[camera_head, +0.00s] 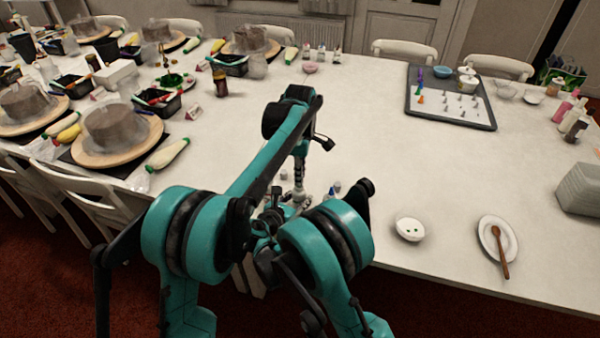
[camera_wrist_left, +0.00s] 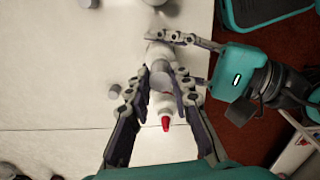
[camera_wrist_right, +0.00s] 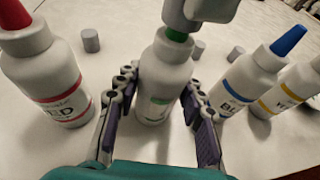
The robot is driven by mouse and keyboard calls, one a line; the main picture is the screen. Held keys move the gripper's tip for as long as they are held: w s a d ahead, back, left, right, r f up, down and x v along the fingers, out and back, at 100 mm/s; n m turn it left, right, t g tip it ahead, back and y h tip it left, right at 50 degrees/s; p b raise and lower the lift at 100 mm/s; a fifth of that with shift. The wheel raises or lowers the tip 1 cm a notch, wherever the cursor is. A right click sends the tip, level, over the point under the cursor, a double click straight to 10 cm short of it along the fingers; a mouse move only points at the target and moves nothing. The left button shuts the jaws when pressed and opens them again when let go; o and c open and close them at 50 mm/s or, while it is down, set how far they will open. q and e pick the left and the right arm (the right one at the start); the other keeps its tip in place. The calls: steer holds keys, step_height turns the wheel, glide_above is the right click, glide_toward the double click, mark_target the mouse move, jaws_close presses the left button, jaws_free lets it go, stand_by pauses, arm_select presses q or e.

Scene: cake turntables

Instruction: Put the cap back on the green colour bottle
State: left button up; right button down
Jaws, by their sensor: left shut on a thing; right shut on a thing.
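The green colour bottle (camera_wrist_right: 158,88) is white with green print and stands upright. My right gripper (camera_wrist_right: 160,95) is shut around its body. A grey cap (camera_wrist_right: 180,18) is over the bottle's green nozzle (camera_wrist_right: 177,36); a green band shows below the cap. I cannot tell whether it is fully seated. My left gripper (camera_wrist_left: 162,82) is shut on this cap, which also shows in the left wrist view (camera_wrist_left: 161,76), and is above the bottle. In the head view my arms hide most of this.
A red bottle (camera_wrist_right: 48,75) stands to the left in the right wrist view; a blue bottle (camera_wrist_right: 243,85) and a yellow bottle (camera_wrist_right: 290,88) stand to the right. Loose grey caps (camera_wrist_right: 91,40) lie behind. A bowl (camera_head: 410,229) and a plate (camera_head: 487,239) lie to the right.

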arm_select(q)
steer(key=shift+f, duration=0.35)
steer(key=m, duration=1.3)
steer(key=shift+s+a, duration=0.1)
steer(key=shift+a, duration=0.05)
steer(key=m, duration=1.1)
steer(key=shift+a+m, duration=0.1)
steer(key=shift+m, duration=0.2)
steer(key=m, duration=0.3)
steer(key=shift+f+m, duration=0.1)
steer(key=shift+m, duration=0.3)
steer(key=o, duration=0.7)
steer(key=shift+o, duration=0.2)
